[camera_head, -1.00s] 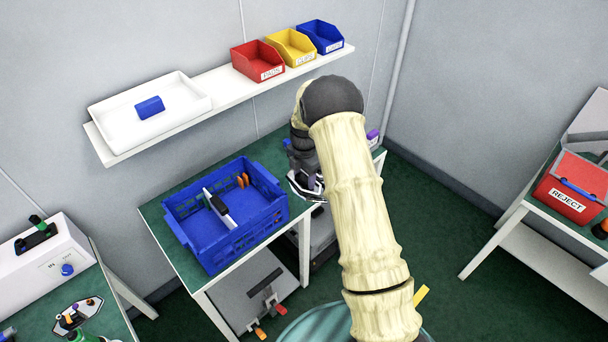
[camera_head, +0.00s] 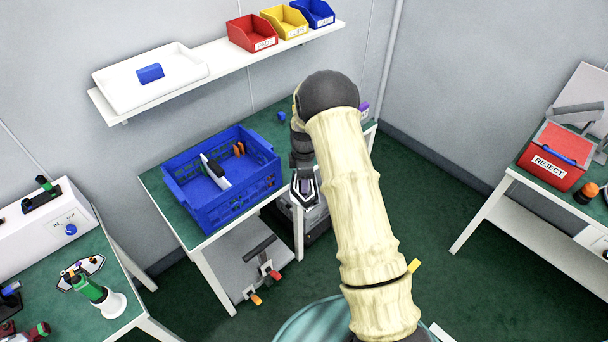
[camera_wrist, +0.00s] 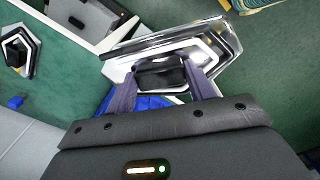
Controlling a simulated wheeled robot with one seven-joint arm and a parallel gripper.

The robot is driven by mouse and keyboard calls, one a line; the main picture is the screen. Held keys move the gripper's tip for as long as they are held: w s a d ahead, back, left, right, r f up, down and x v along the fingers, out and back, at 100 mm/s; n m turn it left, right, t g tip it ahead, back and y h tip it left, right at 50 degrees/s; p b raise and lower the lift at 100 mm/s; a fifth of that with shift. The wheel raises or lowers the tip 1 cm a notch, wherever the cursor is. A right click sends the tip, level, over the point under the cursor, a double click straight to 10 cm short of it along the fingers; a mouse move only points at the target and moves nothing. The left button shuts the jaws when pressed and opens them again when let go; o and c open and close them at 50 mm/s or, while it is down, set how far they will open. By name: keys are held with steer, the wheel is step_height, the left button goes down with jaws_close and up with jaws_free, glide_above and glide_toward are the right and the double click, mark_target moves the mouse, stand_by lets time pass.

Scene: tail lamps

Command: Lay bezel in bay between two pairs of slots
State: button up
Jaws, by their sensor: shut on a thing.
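My gripper (camera_wrist: 162,72) is shut on a bezel (camera_wrist: 222,48), a silver and white angular frame with a dark opening. In the head view the bezel (camera_head: 304,192) hangs under my wrist, at the right of the blue crate and near the table's right edge. It is clear of the crate. The blue crate (camera_head: 222,216) stands on the green-topped table. Inside it are a white and dark upright piece (camera_head: 215,172) and orange pieces (camera_head: 239,149). The crate's slots and bay cannot be made out clearly.
A shelf (camera_head: 225,74) above the table holds a white tray (camera_head: 185,81) and red, yellow and blue bins. A bench at left carries a white box (camera_head: 50,230) and a dark-edged plate (camera_head: 82,272). A red reject bin (camera_head: 552,160) stands at right.

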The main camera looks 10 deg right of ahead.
mark_target(308, 206)
steer(key=s+f+m+b, duration=0.4)
steer(key=f+m, duration=0.6)
steer(key=m, duration=0.6)
steer(key=shift+s+d+b, duration=0.2)
steer(key=shift+d+b, duration=0.05)
steer(key=shift+b, duration=0.95)
steer(key=shift+f, duration=0.1)
